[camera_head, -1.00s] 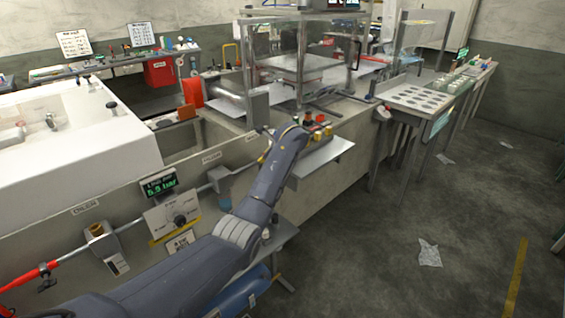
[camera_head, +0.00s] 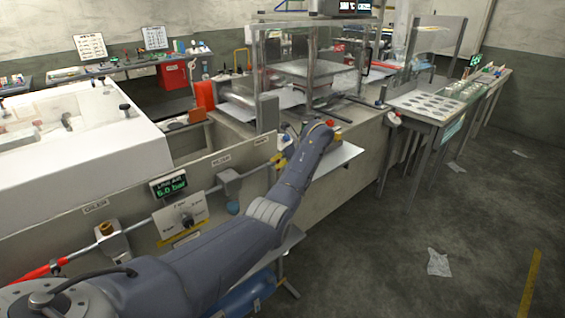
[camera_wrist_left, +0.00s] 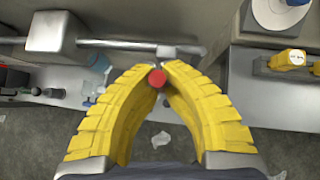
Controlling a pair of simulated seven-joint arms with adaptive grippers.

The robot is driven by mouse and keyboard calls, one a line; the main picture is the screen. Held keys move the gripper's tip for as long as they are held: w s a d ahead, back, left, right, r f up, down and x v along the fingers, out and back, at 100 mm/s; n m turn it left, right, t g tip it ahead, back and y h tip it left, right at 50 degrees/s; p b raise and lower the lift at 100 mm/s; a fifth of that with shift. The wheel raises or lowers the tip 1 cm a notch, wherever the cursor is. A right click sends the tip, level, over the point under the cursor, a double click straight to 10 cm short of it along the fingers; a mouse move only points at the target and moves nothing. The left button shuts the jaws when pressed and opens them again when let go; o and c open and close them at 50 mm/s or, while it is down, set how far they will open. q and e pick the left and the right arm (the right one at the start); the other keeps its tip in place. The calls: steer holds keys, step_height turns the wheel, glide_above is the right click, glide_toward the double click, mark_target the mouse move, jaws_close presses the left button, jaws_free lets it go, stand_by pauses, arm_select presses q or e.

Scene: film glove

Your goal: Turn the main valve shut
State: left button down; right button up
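The main valve appears to sit at the right end of the air pipe on the grey panel. It is small and largely hidden by my arm in the head view. In the left wrist view a red knob (camera_wrist_left: 157,78) on a thin stem shows beside the pipe (camera_wrist_left: 125,45). My left gripper (camera_wrist_left: 159,70) has yellow fingers that arch in on both sides of this knob, which fills the gap near their tips. In the head view the left gripper (camera_head: 278,159) is a small yellow patch at the pipe's end. My right gripper is not in view.
A pressure display (camera_head: 170,185) reads about 5.0 bar above a selector plate (camera_head: 181,220). A regulator (camera_head: 228,181) hangs on the pipe left of my gripper. A glass-walled machine (camera_head: 310,65) stands behind. The floor at right is mostly clear, with crumpled film (camera_head: 439,263).

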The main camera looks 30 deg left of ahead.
arm_select(q)
steer(key=shift+a+r, duration=0.2)
steer(key=shift+a, duration=0.15)
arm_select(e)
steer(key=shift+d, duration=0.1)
arm_select(q)
steer(key=c, duration=1.7)
jaws_free()
steer(key=shift+a+f, duration=0.1)
steer(key=shift+c, duration=0.2)
steer(key=o, duration=0.3)
steer(key=shift+d+f, duration=0.1)
steer(key=shift+d, duration=0.1)
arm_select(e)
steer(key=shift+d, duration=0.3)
arm_select(q)
steer(key=shift+o, duration=0.2)
steer(key=shift+d, duration=0.15)
steer(key=shift+d+r, duration=0.2)
steer(key=shift+r, duration=0.05)
steer(key=v, duration=1.1)
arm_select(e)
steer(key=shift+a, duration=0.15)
arm_select(q)
steer(key=shift+r, duration=0.15)
